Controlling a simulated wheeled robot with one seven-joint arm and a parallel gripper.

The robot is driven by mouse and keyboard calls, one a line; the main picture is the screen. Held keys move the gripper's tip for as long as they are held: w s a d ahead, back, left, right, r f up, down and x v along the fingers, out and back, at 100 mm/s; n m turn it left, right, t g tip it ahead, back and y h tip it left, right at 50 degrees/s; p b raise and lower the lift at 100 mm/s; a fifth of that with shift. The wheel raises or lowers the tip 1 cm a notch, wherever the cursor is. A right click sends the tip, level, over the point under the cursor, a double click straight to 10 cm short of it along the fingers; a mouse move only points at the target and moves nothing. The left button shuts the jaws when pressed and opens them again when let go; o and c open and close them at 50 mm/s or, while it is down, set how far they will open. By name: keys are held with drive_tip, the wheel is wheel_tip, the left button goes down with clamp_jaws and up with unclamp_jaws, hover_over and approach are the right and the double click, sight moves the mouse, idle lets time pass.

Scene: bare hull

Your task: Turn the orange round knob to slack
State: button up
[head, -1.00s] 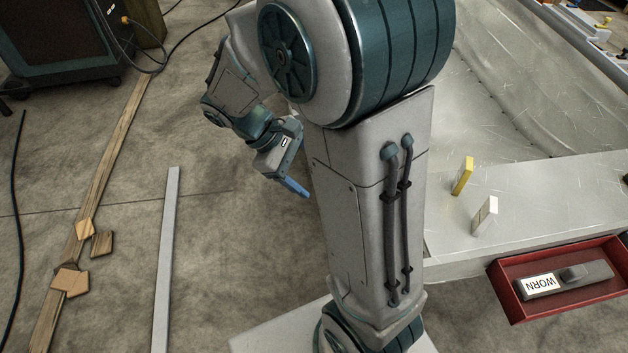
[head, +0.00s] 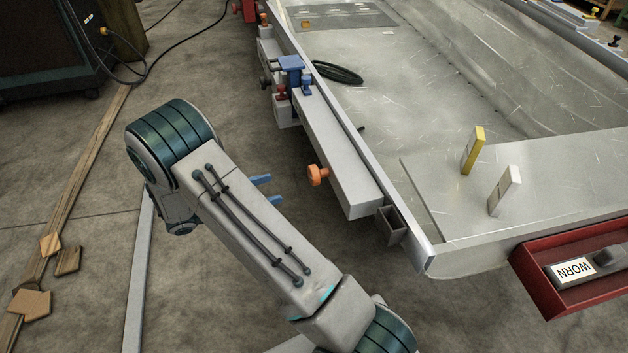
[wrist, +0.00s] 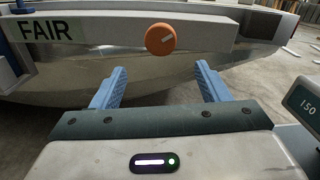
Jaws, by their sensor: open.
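The orange round knob (head: 318,175) sticks out from the side of a grey beam along the hull's edge in the head view. In the wrist view the orange knob (wrist: 160,39) faces me, with a pale slanted mark on its face. My gripper (wrist: 160,84) is open and empty, its two blue fingers apart. The knob shows above and beyond the gap between the fingertips, apart from them. In the head view the blue fingertips of my gripper (head: 267,188) show past my arm, left of the knob; the rest of the gripper is hidden behind the arm.
The beam (head: 343,178) carries a blue clamp-like fitting (head: 291,70) farther back. A label reading FAIR (wrist: 46,30) is left of the knob. Yellow (head: 473,150) and white (head: 504,190) blocks stand on the hull ledge. A red tray (head: 540,290) holds an item marked WORN.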

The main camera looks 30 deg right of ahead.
sight(310, 177)
drive_tip(key=d+b, duration=0.1)
drive_tip(key=d, duration=0.3)
drive_tip(key=d+b, duration=0.1)
drive_tip(key=d, duration=0.3)
drive_tip(key=s+d+b, duration=0.1)
drive_tip(key=d, duration=0.4)
drive_tip(key=shift+a, duration=0.1)
drive_tip(key=shift+c, duration=0.3)
drive_tip(key=c, duration=0.9)
